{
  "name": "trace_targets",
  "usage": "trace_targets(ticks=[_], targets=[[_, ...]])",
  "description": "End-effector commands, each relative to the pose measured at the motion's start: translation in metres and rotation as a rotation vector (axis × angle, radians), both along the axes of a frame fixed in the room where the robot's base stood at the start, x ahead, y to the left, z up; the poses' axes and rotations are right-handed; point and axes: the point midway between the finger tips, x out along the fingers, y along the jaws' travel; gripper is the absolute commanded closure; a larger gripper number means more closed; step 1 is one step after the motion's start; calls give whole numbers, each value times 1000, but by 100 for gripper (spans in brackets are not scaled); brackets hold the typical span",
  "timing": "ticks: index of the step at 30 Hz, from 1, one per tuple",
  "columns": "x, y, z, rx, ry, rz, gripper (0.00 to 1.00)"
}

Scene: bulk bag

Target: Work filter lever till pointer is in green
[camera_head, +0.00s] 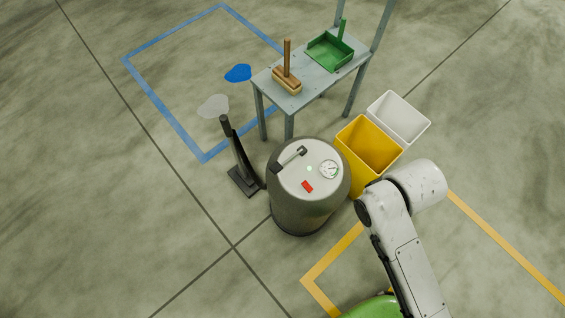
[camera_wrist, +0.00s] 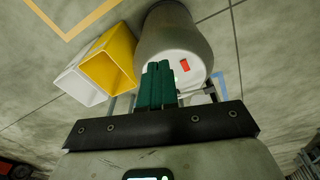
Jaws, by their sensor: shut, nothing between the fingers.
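A grey drum-shaped vacuum (camera_head: 305,212) with a pale round lid stands upright on the floor in the head view. On its lid are the filter lever (camera_head: 292,158), a rod with a dark grip, and a round white gauge (camera_head: 329,169). The gauge shows some green, but its pointer is too small to read. In the wrist view the vacuum (camera_wrist: 172,35) is beyond my gripper (camera_wrist: 157,66), whose dark green fingers are shut and empty. The fingers cover part of the lid; the gauge cannot be made out there. My gripper is not visible in the head view.
A red switch (camera_head: 307,187) is on the lid. Yellow (camera_head: 370,145) and white (camera_head: 399,118) bins stand to the right. A black upright tool (camera_head: 239,165) stands left of the vacuum.

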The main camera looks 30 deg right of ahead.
Motion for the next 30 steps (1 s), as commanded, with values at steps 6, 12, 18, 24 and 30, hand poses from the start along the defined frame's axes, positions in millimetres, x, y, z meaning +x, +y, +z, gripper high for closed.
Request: trace_targets(ticks=[6, 12, 18, 24, 30], targets=[[0, 0, 0, 0, 0, 0, 100], [0, 0, 0, 0, 0, 0, 100], [3, 2, -2, 9, -6, -15, 100], [39, 20, -23, 119, -62, -197, 100], [103, 50, -53, 343, -125, -555, 100]])
